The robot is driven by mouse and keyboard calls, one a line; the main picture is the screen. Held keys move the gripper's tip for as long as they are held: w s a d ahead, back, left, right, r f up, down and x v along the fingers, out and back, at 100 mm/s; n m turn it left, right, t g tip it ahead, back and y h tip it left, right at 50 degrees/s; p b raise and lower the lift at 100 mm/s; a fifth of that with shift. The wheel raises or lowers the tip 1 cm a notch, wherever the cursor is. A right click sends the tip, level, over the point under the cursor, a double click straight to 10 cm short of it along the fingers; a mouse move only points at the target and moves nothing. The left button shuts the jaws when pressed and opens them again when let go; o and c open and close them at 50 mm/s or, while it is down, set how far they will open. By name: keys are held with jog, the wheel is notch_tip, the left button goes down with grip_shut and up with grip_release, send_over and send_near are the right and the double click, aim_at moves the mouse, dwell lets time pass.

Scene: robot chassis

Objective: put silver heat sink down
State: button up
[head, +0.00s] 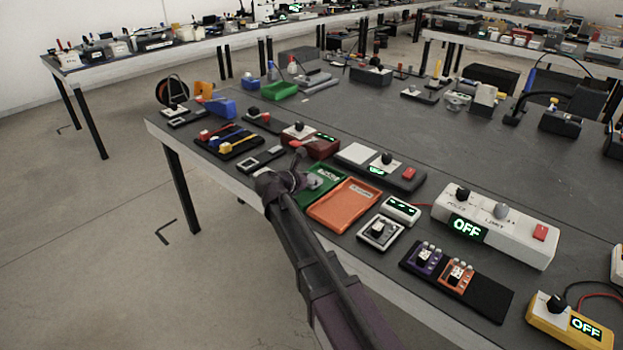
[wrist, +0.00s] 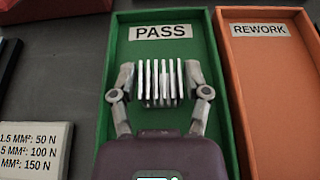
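The silver heat sink (wrist: 160,80), a block of upright fins, sits between the two fingertips of my gripper (wrist: 160,82) in the wrist view. The fingertips lie close against its left and right sides, and my gripper looks shut on it. It is over the green tray (wrist: 116,126) labelled PASS, inside the tray's outline. Whether its underside touches the tray floor cannot be told. In the head view my gripper (head: 308,183) is over the green tray (head: 328,194), and the arm hides part of the tray.
An orange tray (wrist: 262,90) labelled REWORK stands right beside the green one. A pale card (wrist: 32,148) with force values lies left of the green tray. In the head view, a dark red box (head: 322,147) stands behind, and a switch panel (head: 380,232) sits front right.

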jog(key=shift+o, duration=0.4)
jog(key=shift+r, duration=0.15)
jog(key=shift+s+a+r+p, duration=0.1)
jog(key=shift+s+r+p, duration=0.05)
jog(key=shift+p, duration=0.15)
jog(key=p+v, duration=0.3)
jog(key=v, duration=0.6)
jog(key=shift+s+a+r+p, duration=0.2)
jog(key=shift+s+r+p, duration=0.05)
jog(key=shift+p, duration=0.15)
jog(key=shift+v, duration=0.95)
jog(key=shift+p, duration=0.3)
